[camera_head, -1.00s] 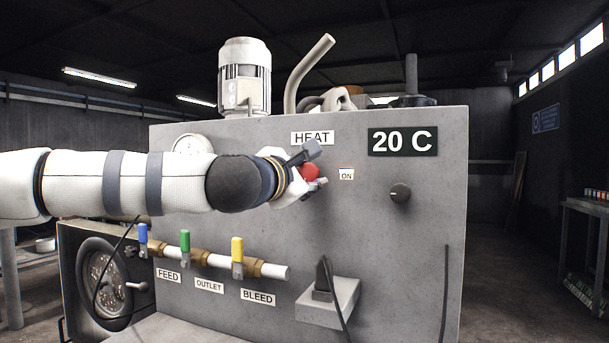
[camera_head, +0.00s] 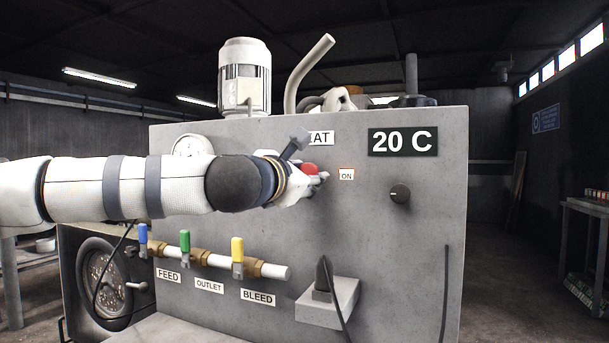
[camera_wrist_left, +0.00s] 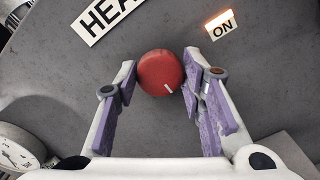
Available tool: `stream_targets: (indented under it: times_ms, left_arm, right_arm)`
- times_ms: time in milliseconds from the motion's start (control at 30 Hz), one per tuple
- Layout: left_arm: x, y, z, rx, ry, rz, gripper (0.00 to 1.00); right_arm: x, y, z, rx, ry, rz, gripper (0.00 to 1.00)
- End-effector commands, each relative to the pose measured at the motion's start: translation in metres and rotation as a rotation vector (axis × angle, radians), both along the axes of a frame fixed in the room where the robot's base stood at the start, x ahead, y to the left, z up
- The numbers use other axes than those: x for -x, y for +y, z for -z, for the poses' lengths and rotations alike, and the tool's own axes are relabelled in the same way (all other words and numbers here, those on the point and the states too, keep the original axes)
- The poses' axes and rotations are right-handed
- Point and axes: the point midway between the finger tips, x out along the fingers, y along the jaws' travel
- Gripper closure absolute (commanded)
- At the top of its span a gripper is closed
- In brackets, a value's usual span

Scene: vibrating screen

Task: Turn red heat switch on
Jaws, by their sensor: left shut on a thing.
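The red heat switch (camera_head: 310,168) is a round knob on the grey panel, below the partly covered HEAT label (camera_head: 322,138) and left of the ON label (camera_head: 346,175). My left gripper (camera_head: 318,182) is at the knob and hides much of it in the head view. In the left wrist view, the red knob (camera_wrist_left: 160,72) sits between the fingertips of my left gripper (camera_wrist_left: 157,84), which is shut on it. Its white mark points to the lower right there. An orange glow shows along the top of the ON label (camera_wrist_left: 220,25). My right gripper is not in view.
A 20 C display (camera_head: 403,141) and a dark knob (camera_head: 400,194) are on the panel's right. Blue, green (camera_head: 185,242) and yellow valve handles stand below my left arm. A plug box with a cable (camera_head: 328,300) juts out below. A gauge (camera_head: 192,147) is behind the arm.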

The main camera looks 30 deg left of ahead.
Motion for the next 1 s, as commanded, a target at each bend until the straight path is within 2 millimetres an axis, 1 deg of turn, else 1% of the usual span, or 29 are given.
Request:
stream_targets:
  times_ms: [33,167,200,233,267,533,633,667,900,1000]
  left_arm:
    - [0.001,0.0,-0.003,0.0,-0.005,0.0,0.91]
    - [0.001,0.0,-0.003,0.0,-0.005,0.0,0.91]
    - [0.001,0.0,-0.003,0.0,-0.005,0.0,0.54]
    - [0.001,0.0,-0.003,0.0,-0.005,0.0,0.48]
    - [0.001,0.0,-0.003,0.0,-0.005,0.0,0.43]
    - [0.001,0.0,-0.001,-0.001,-0.002,0.0,0.43]
    - [0.01,0.0,-0.002,0.0,-0.004,0.0,0.43]
    - [0.016,-0.001,-0.002,0.0,-0.004,0.001,0.43]
    - [0.081,-0.005,-0.003,0.001,-0.007,0.002,0.43]
    - [0.102,-0.006,-0.002,0.001,-0.006,0.002,0.43]
  right_arm:
    - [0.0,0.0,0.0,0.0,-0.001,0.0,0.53]
    - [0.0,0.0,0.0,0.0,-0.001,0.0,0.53]
    - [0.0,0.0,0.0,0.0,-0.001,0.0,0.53]
    - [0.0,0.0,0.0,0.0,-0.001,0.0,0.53]
    - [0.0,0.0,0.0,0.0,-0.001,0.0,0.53]
    - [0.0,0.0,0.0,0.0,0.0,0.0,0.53]
    - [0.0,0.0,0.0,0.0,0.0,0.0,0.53]
    - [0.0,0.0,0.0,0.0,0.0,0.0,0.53]
    - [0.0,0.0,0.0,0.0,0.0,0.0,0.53]
    - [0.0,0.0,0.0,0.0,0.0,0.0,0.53]
